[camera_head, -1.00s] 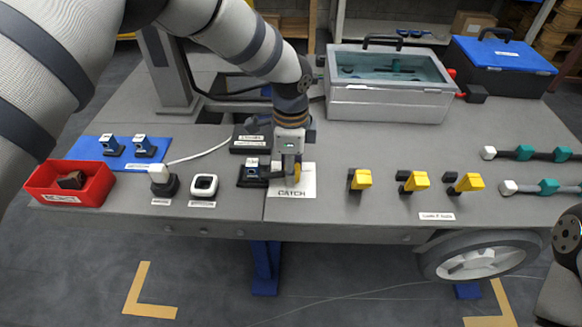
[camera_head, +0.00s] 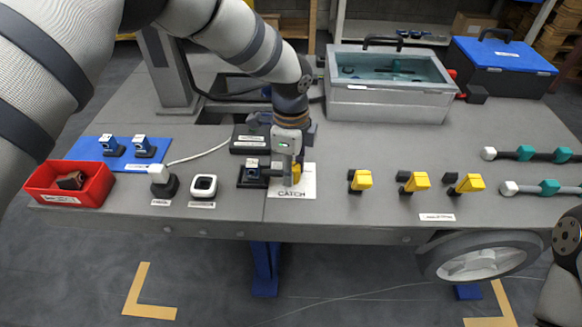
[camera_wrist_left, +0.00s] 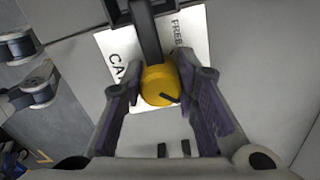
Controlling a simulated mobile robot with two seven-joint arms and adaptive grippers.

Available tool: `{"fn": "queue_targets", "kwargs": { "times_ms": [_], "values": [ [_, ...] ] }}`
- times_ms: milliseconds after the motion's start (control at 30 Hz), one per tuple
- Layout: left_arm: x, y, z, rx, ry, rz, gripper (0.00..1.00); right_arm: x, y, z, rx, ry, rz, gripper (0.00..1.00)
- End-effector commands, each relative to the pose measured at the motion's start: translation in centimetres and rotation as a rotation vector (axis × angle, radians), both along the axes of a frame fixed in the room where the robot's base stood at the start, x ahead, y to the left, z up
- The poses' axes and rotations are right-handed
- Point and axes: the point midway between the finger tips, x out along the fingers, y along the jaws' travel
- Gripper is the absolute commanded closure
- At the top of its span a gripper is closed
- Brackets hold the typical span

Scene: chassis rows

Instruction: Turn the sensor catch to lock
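The sensor catch shows as a yellow knob (camera_wrist_left: 159,86) on a white plate (camera_head: 308,184) marked CATCH; part of a word like FREE shows in the wrist view. A dark bar (camera_wrist_left: 146,35) runs to the knob. A sensor in a dark holder (camera_head: 253,175) sits just left of the plate.
Left of the catch are a white square button (camera_head: 203,186), a white-topped switch (camera_head: 160,180), a red bin (camera_head: 70,184) and a blue mat (camera_head: 88,148). Yellow levers (camera_head: 414,181) stand to the right. A grey case (camera_head: 388,104) stands behind. The bench between catch and levers is clear.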

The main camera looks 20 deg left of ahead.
Motion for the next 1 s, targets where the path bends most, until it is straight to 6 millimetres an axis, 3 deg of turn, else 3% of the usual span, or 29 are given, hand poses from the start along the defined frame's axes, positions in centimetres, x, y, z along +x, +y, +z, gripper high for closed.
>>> {"fn": "queue_targets", "kwargs": {
  "times_ms": [100,433,800,1000],
  "values": [
    [-0.1,0.0,-0.1,0.001,0.003,-0.001,0.52,0.0,0.0,0.0,0.000,0.001,0.000,0.60],
    [0.0,0.0,0.7,0.000,-0.001,0.001,0.52,0.0,0.0,0.0,0.000,0.000,0.000,0.60],
    [0.0,0.0,9.8,0.000,-0.002,0.000,0.52,0.0,0.0,0.0,0.000,0.000,0.000,0.60],
    [-0.1,0.0,11.8,0.000,0.003,0.000,0.52,0.0,0.0,0.0,0.000,0.000,0.000,0.60]
  ]
}}
